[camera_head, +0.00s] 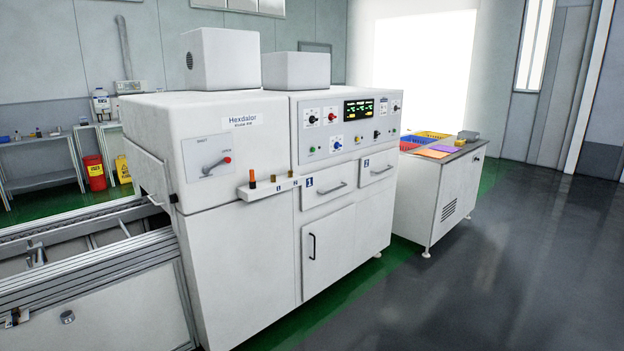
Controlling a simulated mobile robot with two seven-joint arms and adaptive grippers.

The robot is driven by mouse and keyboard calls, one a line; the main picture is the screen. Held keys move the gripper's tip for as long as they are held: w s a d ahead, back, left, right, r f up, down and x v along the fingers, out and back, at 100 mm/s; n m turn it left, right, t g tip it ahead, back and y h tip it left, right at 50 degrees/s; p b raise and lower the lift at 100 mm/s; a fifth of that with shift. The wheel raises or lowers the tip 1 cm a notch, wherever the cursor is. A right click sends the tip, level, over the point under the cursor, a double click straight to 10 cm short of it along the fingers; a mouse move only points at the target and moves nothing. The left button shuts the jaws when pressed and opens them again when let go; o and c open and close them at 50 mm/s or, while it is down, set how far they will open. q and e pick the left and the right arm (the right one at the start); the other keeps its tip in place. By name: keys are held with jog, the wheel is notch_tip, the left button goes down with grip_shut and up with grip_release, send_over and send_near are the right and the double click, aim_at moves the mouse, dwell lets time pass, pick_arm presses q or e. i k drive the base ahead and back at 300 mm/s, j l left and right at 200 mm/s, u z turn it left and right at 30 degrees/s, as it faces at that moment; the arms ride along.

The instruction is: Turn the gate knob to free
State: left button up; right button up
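A white machine (238,222) marked "Hexdalor" stands in the middle. Its upper right front carries a control panel (322,131) with a blue knob (337,143), a black knob (311,118), a red control (333,117) and several smaller controls. A lever with a red tip (226,160) sits on a light plate on the machine's left front. A round metal knob (67,317) is on the side of the conveyor (95,280) at lower left. The labels are too small to tell which is the gate knob or its setting. Neither of my grippers is in view.
A small shelf (268,188) with an orange-topped item sticks out below the lever. Drawers (327,190) and a door (328,250) have handles. A white cabinet (436,200) with coloured trays stands right. The grey floor (500,285) at right is clear.

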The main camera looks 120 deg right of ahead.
aim_at(174, 199)
jog(key=z, duration=3.75)
jog(key=i+j+z, duration=0.25)
jog(key=i+j, duration=1.15)
jog(key=i, duration=0.15)
